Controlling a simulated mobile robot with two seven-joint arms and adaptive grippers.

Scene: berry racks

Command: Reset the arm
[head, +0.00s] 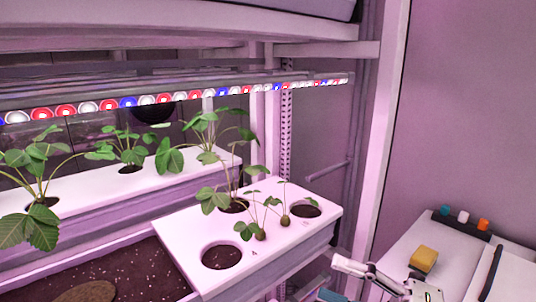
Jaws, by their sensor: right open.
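My right gripper (374,275) shows at the bottom right, pale and partly cut off by the lower edge of the head view. It is open, and I see nothing held in it. It is just right of the white planter (275,213), beyond its right end and apart from the plants. My left gripper is not in view.
The near planter holds strawberry plants (232,180) and an empty soil hole (221,256). A second planter (90,193) stands behind, under an LED strip (165,98). A dark soil bed (110,272) is at lower left. A yellow sponge-like block (424,258) lies on a white surface (398,252).

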